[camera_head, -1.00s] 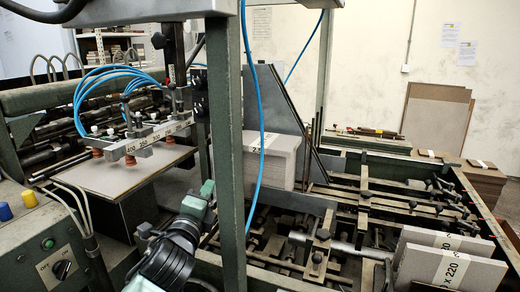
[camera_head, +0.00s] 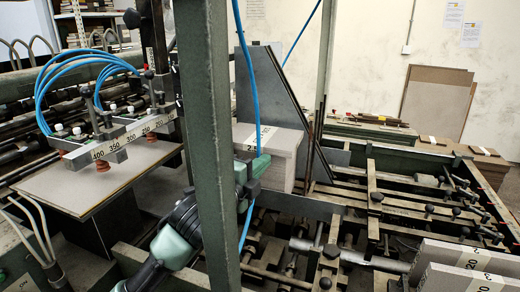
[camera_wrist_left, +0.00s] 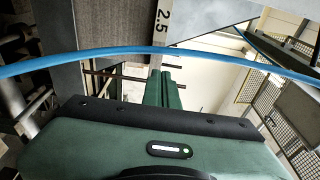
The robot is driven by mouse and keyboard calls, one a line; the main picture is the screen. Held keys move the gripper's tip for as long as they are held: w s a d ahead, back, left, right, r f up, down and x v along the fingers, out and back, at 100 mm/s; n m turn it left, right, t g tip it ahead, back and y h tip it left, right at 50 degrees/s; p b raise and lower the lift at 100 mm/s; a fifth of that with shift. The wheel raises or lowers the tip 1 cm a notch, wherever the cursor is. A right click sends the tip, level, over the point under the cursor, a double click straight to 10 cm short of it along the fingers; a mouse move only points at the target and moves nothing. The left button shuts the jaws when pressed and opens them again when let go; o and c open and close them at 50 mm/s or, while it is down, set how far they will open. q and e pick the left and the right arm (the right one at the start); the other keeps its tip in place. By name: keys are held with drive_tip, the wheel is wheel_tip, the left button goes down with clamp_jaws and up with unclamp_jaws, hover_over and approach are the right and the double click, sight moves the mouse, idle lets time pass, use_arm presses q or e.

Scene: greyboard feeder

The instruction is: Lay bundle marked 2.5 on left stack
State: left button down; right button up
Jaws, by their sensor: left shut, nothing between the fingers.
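The grey board bundle (camera_head: 284,150) with a white band marked "2." stands upright-sided in the feeder, just behind the green post. In the left wrist view its band (camera_wrist_left: 163,18) reads 2.5, beside a grey board face. My left gripper (camera_head: 256,166) is at the bundle's near left side, partly hidden by the post. Its green fingers show together in the left wrist view (camera_wrist_left: 164,88), shut and empty, pointing toward the bundle; I cannot tell whether they touch it. Two low stacks stand at the back right, a left one (camera_head: 434,142) and a right one (camera_head: 487,154). My right gripper is out of view.
A green post (camera_head: 207,130) stands before my left arm. A blue hose (camera_head: 256,90) hangs by the gripper and crosses the left wrist view (camera_wrist_left: 150,51). Banded bundles (camera_head: 465,258) stand at the lower right. Suction cups (camera_head: 103,165) hang over a board at left.

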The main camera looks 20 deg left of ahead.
sight(256, 147)
use_arm(q)
drive_tip(key=w, duration=0.2)
drive_tip(key=w+a+p, duration=0.1)
drive_tip(key=shift+w+a+r, duration=0.1)
drive_tip(key=shift+w+a, duration=0.05)
drive_tip(key=shift+w, duration=0.25)
drive_tip(key=shift+w+a, duration=0.35)
drive_tip(key=shift+w, duration=0.15)
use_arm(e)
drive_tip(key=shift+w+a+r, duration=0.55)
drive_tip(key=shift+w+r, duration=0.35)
use_arm(q)
drive_tip(key=w+a+p, duration=0.2)
drive_tip(key=w, duration=0.1)
drive_tip(key=shift+w+a, duration=0.25)
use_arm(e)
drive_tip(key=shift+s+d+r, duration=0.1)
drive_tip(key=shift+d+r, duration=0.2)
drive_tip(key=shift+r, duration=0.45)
use_arm(q)
drive_tip(key=shift+d, duration=0.1)
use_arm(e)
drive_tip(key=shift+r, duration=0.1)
